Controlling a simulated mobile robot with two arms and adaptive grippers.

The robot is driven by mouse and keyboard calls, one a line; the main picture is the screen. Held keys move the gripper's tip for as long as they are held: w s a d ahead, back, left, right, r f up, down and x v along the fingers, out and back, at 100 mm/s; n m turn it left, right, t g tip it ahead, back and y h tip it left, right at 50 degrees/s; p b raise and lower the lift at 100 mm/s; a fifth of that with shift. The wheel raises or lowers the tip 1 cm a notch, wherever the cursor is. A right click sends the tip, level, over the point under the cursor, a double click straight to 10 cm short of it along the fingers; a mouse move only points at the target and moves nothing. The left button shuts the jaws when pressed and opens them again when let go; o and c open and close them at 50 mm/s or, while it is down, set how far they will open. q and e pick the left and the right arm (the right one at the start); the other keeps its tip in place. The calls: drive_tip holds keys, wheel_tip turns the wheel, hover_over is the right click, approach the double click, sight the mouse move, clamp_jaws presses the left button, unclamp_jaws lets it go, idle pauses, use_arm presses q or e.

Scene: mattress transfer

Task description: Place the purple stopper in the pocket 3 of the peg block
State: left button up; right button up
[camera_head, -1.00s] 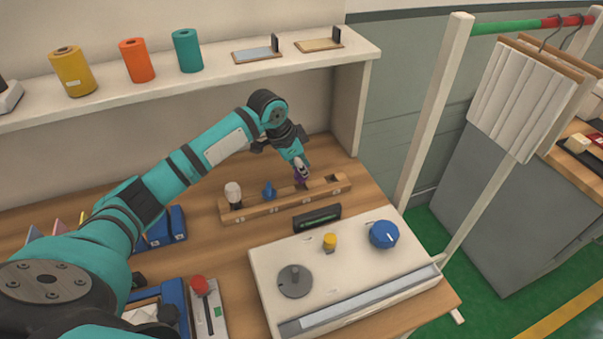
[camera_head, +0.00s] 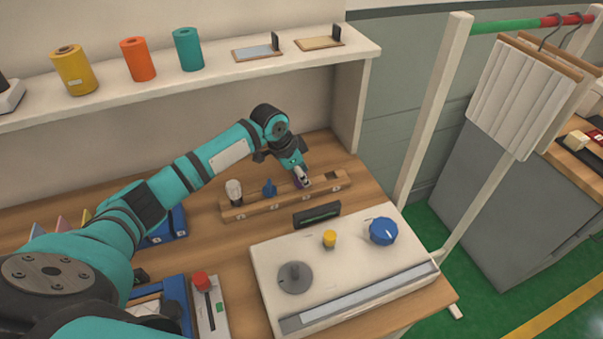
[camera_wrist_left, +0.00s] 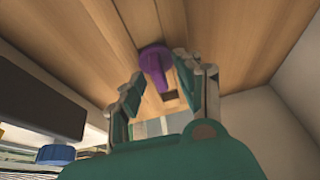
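The wooden peg block (camera_head: 258,208) lies on the bench with a row of pockets. The purple stopper (camera_head: 297,183) is at the third position from the left, mostly hidden by my left gripper (camera_head: 303,177). My left gripper's fingers (camera_wrist_left: 157,72) are spread on either side of the stopper, with gaps visible. How deep it sits is hidden. My right gripper is not visible.
A black bar-shaped device (camera_head: 317,215) lies just in front of the block. A white panel (camera_head: 370,270) with a blue knob (camera_head: 383,231) is nearer. The shelf (camera_head: 205,83) with spools is above and behind. A side wall stands to the right.

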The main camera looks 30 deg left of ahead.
use_arm(q)
drive_tip(key=shift+r, duration=0.1)
drive_tip(key=b+v, duration=0.1)
drive_tip(key=v, duration=1.1)
drive_tip(key=shift+s, duration=0.1)
